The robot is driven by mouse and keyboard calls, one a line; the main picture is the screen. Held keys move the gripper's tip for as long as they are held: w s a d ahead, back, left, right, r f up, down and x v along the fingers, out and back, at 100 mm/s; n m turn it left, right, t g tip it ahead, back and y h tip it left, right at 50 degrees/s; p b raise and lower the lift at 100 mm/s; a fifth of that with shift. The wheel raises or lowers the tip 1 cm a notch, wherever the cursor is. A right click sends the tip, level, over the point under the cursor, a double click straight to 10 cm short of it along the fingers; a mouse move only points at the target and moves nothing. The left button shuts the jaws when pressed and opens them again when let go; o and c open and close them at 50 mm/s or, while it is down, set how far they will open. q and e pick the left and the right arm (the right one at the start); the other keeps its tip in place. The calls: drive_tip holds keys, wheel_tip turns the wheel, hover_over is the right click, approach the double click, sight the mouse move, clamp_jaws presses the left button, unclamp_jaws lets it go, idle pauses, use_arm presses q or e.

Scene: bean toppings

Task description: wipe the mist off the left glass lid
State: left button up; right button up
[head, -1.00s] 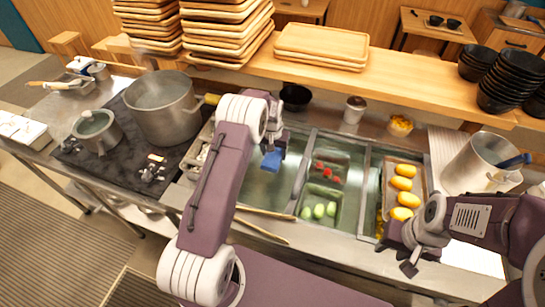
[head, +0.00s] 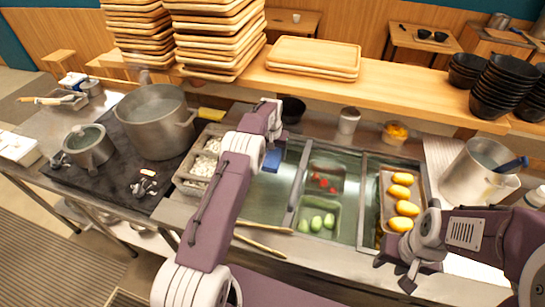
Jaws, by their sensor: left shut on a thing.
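My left gripper (head: 273,146) is shut on a blue sponge (head: 272,160), over the far part of the left glass lid (head: 265,200). Whether the sponge touches the glass I cannot tell. The lid is a grey-green, cloudy pane set in the steel counter; my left arm hides its left part. The middle bay beside it shows red pieces (head: 323,183) and green pieces (head: 317,222) clearly. My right gripper (head: 393,275) hangs in front of the counter at the right, its fingers apart and empty.
A tray of yellow items (head: 402,195) lies at the right bay. Two wooden sticks (head: 262,247) lie on the front edge. A white cup (head: 349,120) and black bowl (head: 292,109) stand behind the lids.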

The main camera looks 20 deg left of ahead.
sight(268, 166)
drive_tip(key=shift+w+r, duration=0.15)
use_arm(q)
drive_tip(key=s+p, duration=0.1)
drive_tip(key=s, duration=0.2)
drive_tip(key=shift+d, duration=0.1)
drive_tip(key=shift+s+f, duration=0.1)
drive_tip(key=shift+s, duration=0.3)
drive_tip(key=shift+s+d+p, duration=0.1)
drive_tip(key=shift+s+p, duration=0.5)
drive_tip(key=shift+s, duration=0.85)
drive_tip(key=shift+s+d+p, duration=0.15)
drive_tip(key=shift+s+p, duration=0.15)
drive_tip(key=shift+s, duration=2)
use_arm(e)
drive_tip(key=shift+r, duration=1.3)
use_arm(q)
drive_tip(key=shift+s, duration=1.15)
drive_tip(key=shift+s+d+r+p, duration=0.1)
drive_tip(key=shift+s+p, duration=0.2)
drive_tip(key=shift+s, duration=1)
drive_tip(key=shift+s+d+r+p, duration=0.1)
drive_tip(key=shift+s+p, duration=0.2)
drive_tip(key=shift+s, duration=0.95)
use_arm(e)
drive_tip(key=shift+r, duration=0.65)
